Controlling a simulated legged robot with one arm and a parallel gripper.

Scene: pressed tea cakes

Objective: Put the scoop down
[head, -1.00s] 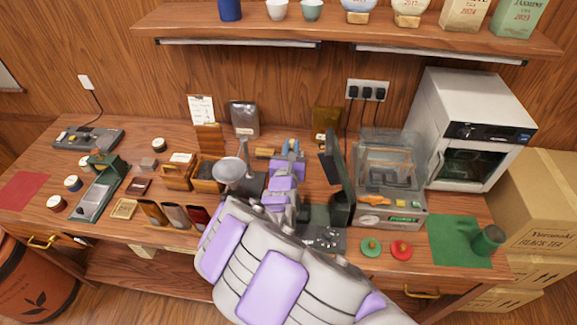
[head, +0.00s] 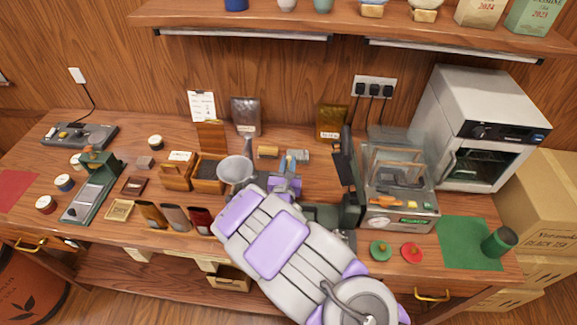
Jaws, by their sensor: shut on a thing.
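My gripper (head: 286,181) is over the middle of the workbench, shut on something. My arm hides most of the jaws from the head view. What it holds is presumably the scoop, but its shape cannot be made out clearly. A small grey-blue shape (head: 298,156) shows just beyond the gripper; I cannot tell whether it is part of the gripper, the held thing or an item on the bench. Left of the gripper is a grey round funnel-like bowl (head: 234,171), beside an open wooden box (head: 210,186) with dark contents.
The workbench (head: 318,172) is crowded. A clear-sided machine (head: 400,212) stands to the right, with green and red round pieces (head: 381,251) before it. Several upright pouches (head: 175,218) line the front left. A green mat (head: 458,236) lies at the right. Some bare wood shows behind the gripper.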

